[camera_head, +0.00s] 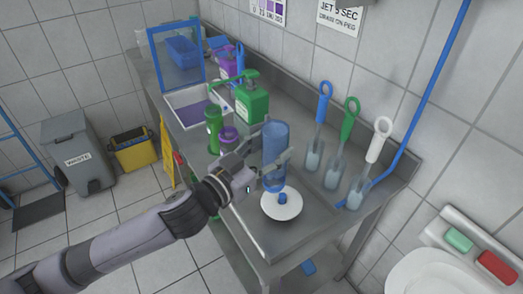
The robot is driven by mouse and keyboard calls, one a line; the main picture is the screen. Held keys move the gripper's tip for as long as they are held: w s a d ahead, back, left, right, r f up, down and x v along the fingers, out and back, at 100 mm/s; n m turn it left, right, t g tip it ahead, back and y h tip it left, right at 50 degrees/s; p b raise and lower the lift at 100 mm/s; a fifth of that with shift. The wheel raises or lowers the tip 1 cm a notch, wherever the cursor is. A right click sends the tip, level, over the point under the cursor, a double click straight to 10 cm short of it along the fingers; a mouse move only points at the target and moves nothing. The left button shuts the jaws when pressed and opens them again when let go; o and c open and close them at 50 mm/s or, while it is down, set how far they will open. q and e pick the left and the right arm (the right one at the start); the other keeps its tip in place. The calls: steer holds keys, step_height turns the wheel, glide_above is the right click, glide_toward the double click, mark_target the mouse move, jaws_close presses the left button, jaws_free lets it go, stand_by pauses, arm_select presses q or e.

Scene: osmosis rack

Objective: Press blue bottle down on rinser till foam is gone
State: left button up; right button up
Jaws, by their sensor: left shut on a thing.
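A translucent blue bottle (275,145) stands upright in my left gripper (272,164), which is shut around its middle. The bottle is above the rinser (281,205), a round white disc with a blue centre piece on the metal counter. The bottle's lower end is at or just above the blue centre piece; I cannot tell whether they touch. I cannot make out foam inside the bottle from this view. My right gripper is not in view.
A green pump bottle (251,98), a green bottle (213,130) and a purple item (229,137) stand behind the gripper. Blue, green and white-handled brushes (322,125) line the wall side. A sink (430,273) is at lower right. Floor is clear at lower left.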

arm_select(q)
steer(key=shift+w+d+f+b, duration=0.35)
steer(key=shift+d+f+b, duration=0.15)
steer(key=shift+f, duration=0.25)
steer(key=shift+w+d+f+b, duration=0.3)
steer(key=shift+d+f+b, duration=0.15)
steer(key=shift+f, duration=0.25)
steer(key=shift+w+d+f+b, duration=0.35)
steer(key=shift+d+f+b, duration=0.15)
steer(key=shift+f, duration=0.25)
steer(key=shift+s+a+f, duration=0.15)
steer(key=shift+s+a, duration=0.05)
steer(key=shift+s, duration=0.05)
steer(key=shift+f, duration=0.15)
steer(key=shift+f, duration=0.2)
steer(key=shift+f, duration=0.15)
steer(key=shift+f+b, duration=0.55)
steer(key=shift+f, duration=0.1)
steer(key=shift+f, duration=0.15)
